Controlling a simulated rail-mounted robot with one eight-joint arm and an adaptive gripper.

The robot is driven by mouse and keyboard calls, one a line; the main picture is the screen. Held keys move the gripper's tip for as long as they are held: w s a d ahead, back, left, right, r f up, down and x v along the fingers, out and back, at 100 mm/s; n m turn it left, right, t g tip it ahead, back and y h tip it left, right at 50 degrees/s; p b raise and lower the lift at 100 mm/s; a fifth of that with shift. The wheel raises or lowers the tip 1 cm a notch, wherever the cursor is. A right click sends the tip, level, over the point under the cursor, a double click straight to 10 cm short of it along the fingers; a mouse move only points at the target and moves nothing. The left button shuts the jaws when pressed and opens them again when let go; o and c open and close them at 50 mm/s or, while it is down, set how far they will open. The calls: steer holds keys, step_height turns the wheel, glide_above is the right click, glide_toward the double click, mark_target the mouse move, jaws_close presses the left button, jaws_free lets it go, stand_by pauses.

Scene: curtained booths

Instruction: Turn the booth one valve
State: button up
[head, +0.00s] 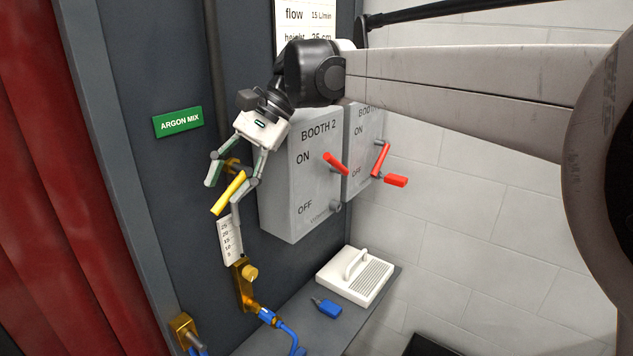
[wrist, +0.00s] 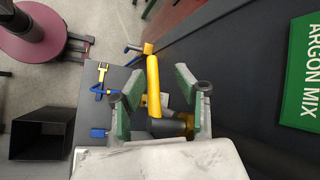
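A valve with a yellow lever handle (head: 230,194) is on the dark panel, below the green ARGON MIX sign. The lever stands tilted, its lower end near the top of a white scale. My gripper (head: 227,187) is at the valve, its two fingers spread on either side of the lever. In the wrist view, the yellow lever (wrist: 153,88) runs between the open fingers (wrist: 154,97), with visible gaps on both sides. The valve's dark stem (wrist: 170,127) shows near the palm. No booth number is readable on this valve.
Grey switch boxes stand close right of my gripper: BOOTH 2 (head: 296,190) and another with its number hidden, both with red levers. Below are a brass flowmeter (head: 243,285), a blue hose and a shelf (head: 384,291) holding a white handled item (head: 355,277). A red curtain (head: 50,170) hangs left.

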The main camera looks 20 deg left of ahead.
mark_target(229, 188)
step_height(229, 188, up, 8)
stand_by(0.4)
steer(key=shift+c, duration=1.1)
steer(key=w+d+m, duration=0.1)
steer(key=w+d+f+m+t, duration=0.1)
steer(key=d, duration=0.1)
steer(key=w+d+f+m+t, duration=0.1)
steer(key=shift+d+y, duration=0.25)
steer(key=shift+y, duration=0.05)
jaws_close()
steer(key=s+d+f+m+t+y+p, duration=0.1)
steer(key=s+d+f+m+t+y, duration=0.3)
steer(key=m, duration=0.5)
steer(key=s+d+f+m+t+y+p, duration=0.2)
steer(key=s+f+m+t, duration=0.3)
steer(key=m, duration=0.4)
steer(key=w+a+t+p, duration=0.1)
steer(key=w+a, duration=0.3)
steer(key=a, duration=0.5)
steer(key=shift+f+p, duration=0.15)
steer(key=shift+p, duration=0.5)
